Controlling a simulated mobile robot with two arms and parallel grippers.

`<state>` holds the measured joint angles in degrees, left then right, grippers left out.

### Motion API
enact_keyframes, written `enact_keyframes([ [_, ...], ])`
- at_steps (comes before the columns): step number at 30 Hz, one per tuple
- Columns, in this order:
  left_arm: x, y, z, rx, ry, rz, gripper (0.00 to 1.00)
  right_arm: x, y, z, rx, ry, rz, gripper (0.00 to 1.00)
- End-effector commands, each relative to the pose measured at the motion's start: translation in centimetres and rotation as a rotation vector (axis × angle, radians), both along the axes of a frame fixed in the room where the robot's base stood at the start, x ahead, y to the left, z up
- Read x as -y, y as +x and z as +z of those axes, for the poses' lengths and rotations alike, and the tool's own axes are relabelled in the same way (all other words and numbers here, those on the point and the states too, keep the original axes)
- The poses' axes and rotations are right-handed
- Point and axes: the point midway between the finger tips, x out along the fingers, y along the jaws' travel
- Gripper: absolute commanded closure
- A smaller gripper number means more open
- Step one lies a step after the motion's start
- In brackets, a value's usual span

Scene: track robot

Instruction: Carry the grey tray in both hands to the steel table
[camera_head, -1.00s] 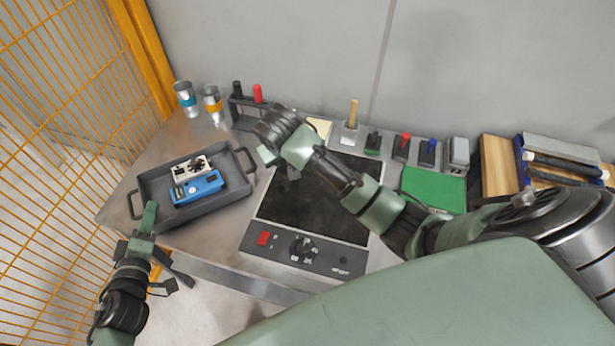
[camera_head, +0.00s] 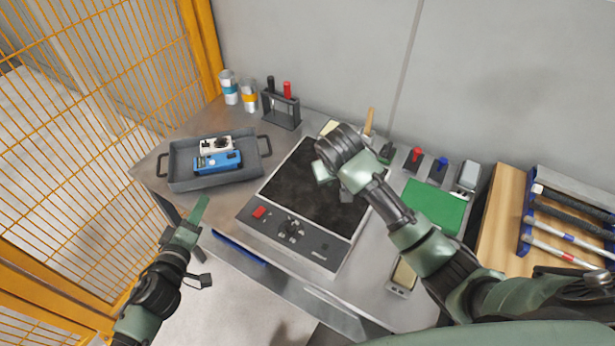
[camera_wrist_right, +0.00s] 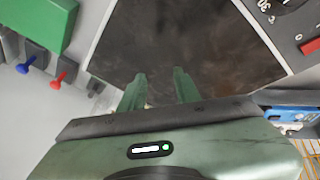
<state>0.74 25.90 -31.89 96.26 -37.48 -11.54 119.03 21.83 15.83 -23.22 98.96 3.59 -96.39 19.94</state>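The grey tray (camera_head: 246,172) stands at the left end of the steel table (camera_head: 318,290), with a handle at each end. It holds a blue device (camera_head: 217,161) and a white device (camera_head: 215,145). My left gripper (camera_head: 197,222) is in front of the table's edge, below and apart from the tray; whether its fingers are apart is unclear. My right gripper (camera_wrist_right: 159,90) is above the dark plate, its two fingers apart and nothing between them. In the head view my right arm's wrist hides most of that gripper. The tray's edge may show at the right in the wrist view.
A dark hot plate (camera_head: 310,187) with a control panel fills the middle of the table. Two cans (camera_head: 249,96) and a rack (camera_head: 281,109) stand behind the tray. A green mat (camera_head: 436,205) lies right. Yellow mesh fencing (camera_head: 100,100) borders the left.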

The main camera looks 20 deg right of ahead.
Motion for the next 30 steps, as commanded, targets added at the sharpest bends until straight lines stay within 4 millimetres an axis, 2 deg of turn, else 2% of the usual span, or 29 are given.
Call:
enact_keyframes([
  [9, 0.0, 0.0, 0.0, 0.0, 0.0, 0.0, 0.67, -1.6, -2.1, 6.4, 0.008, 0.003, 0.002, 0.68],
  [13, 0.0, 0.0, 0.0, 0.0, 0.0, 0.0, 0.67, -1.9, -2.6, 8.6, 0.014, -0.002, 0.005, 0.68],
  [19, 0.0, 0.0, 0.0, 0.0, 0.0, 0.0, 0.67, -2.4, -3.3, 9.8, 0.008, 0.0, 0.002, 0.68],
  [30, 0.0, 0.0, 0.0, 0.0, 0.0, 0.0, 0.67, -2.5, -3.6, 9.9, 0.003, 0.002, -0.001, 0.68],
])
